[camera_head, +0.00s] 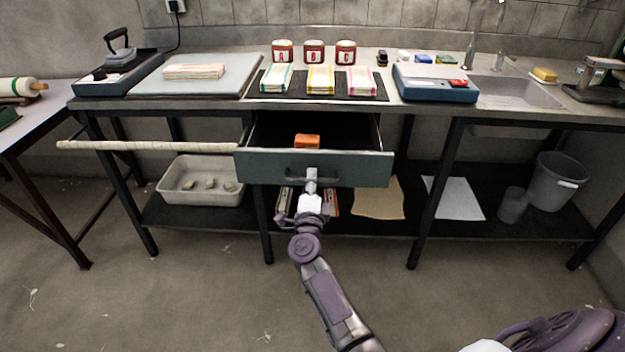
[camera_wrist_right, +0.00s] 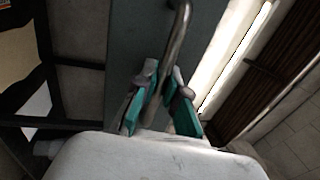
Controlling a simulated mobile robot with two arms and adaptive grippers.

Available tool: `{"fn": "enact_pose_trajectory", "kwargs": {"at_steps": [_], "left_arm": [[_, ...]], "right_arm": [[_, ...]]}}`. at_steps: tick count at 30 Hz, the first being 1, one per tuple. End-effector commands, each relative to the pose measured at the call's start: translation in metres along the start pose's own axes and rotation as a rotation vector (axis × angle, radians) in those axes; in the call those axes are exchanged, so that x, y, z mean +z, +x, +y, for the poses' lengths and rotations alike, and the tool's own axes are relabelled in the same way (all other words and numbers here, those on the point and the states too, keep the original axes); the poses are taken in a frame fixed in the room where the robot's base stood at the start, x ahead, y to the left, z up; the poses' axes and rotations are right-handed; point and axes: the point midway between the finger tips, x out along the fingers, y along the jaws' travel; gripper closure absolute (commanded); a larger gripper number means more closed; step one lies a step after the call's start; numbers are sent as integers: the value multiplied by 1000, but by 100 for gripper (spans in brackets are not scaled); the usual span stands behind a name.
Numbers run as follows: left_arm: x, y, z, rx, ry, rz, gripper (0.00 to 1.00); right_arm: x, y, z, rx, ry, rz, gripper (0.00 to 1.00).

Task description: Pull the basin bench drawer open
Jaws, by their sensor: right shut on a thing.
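The basin bench drawer (camera_head: 350,168) has a dark green front and stands pulled out from under the worktop, with its inside showing. An orange block (camera_head: 307,141) lies inside it. The drawer front also shows in the right wrist view (camera_wrist_right: 125,60). My right gripper (camera_head: 311,177) is at the middle of the drawer front, shut on the metal handle (camera_wrist_right: 178,40). In the right wrist view its teal-padded fingers (camera_wrist_right: 160,105) lie on both sides of the bar. My left gripper is not in view.
The bench worktop (camera_head: 425,106) carries folded cloths (camera_head: 320,80), several jars (camera_head: 314,52), an iron (camera_head: 118,48) and a blue scale (camera_head: 434,84). A pale rod (camera_head: 150,146) sticks out left of the drawer. A white tub (camera_head: 200,181) and grey bucket (camera_head: 556,182) stand on the lower shelf. The floor in front is clear.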

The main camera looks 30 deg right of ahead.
Motion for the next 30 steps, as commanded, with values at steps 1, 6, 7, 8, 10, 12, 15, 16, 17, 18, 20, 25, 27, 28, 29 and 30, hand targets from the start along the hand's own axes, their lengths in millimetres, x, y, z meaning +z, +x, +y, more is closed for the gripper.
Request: {"fn": "enact_pose_trajectory", "kwargs": {"at_steps": [1, 6, 7, 8, 10, 12, 15, 16, 17, 18, 20, 25, 27, 28, 29, 30], "left_arm": [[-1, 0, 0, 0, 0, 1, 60], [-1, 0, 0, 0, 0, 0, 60], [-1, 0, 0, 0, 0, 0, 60], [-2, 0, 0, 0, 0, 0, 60], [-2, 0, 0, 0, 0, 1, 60], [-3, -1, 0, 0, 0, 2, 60], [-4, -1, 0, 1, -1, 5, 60], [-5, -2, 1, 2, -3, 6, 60], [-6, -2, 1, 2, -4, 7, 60], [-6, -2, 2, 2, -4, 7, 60], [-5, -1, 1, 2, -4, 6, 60], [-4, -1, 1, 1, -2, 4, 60], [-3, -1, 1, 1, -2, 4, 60], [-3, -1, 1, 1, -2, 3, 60], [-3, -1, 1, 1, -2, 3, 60], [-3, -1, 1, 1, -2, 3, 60]], "right_arm": [[0, 0, 0, 1, 1, 2, 100], [0, 0, 0, 1, 1, 2, 73], [0, 0, 0, 1, 1, 2, 68], [0, 0, 0, 1, 1, 2, 63], [0, 0, 0, 1, 1, 1, 63], [0, 0, 0, 1, 1, 1, 63], [0, 0, 0, 0, 0, 1, 63], [0, 0, 0, 1, 0, 1, 63], [0, -1, 0, 1, 0, 0, 63], [0, -3, 0, 1, 1, 0, 63], [0, -8, 1, 2, 1, 0, 63], [0, -37, 2, 4, 1, 0, 63], [0, -53, 2, 5, 2, -1, 63], [0, -59, 2, 4, 1, -1, 63], [0, -66, 1, 4, 1, 0, 63], [0, -74, 2, 4, 1, 0, 63]]}}
